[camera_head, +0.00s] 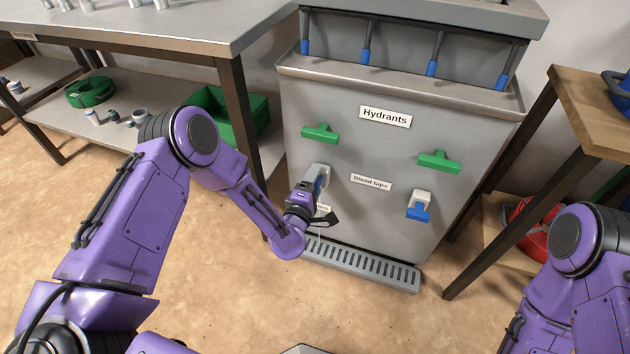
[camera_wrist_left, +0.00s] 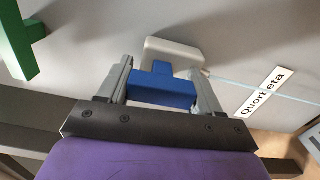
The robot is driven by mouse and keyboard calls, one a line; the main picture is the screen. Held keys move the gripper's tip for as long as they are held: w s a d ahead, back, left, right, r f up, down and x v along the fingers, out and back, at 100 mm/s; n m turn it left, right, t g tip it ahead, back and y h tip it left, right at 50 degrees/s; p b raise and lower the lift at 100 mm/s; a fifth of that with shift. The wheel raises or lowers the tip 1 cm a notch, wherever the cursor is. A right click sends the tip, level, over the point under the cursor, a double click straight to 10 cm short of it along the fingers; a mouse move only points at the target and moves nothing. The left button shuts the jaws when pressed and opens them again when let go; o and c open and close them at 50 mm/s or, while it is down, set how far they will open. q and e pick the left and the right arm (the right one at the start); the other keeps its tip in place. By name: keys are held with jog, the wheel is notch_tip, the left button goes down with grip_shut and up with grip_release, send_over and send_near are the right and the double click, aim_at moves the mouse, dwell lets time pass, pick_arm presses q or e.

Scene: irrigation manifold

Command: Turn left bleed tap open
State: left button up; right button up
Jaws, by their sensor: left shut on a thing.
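The left bleed tap is on the lower left of the grey cabinet front. In the head view its pale body (camera_head: 319,170) shows above my left gripper (camera_head: 318,190), which hides most of its handle. In the left wrist view the tap has a grey body (camera_wrist_left: 172,55) and a blue T-shaped handle (camera_wrist_left: 162,88). My left gripper also shows in the wrist view (camera_wrist_left: 162,90), with one finger on each side of the blue handle, shut on it. My right gripper is out of view; only part of the right arm shows at the lower right.
The right bleed tap (camera_head: 419,206) has a blue handle. Two green hydrant handles (camera_head: 320,133) (camera_head: 438,161) sit higher on the cabinet. A grated drain tray (camera_head: 360,265) runs below. A steel table (camera_head: 150,30) stands left, a wooden shelf (camera_head: 590,110) right.

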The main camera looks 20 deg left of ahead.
pick_arm(q)
jog(key=o, duration=1)
jog(key=shift+a, duration=0.1)
jog(key=shift+c, duration=0.2)
jog(key=shift+s, duration=0.1)
jog(key=s+p, duration=0.2)
jog(key=s, duration=0.8)
jog(key=shift+s+a, duration=0.15)
jog(key=shift+s, duration=0.1)
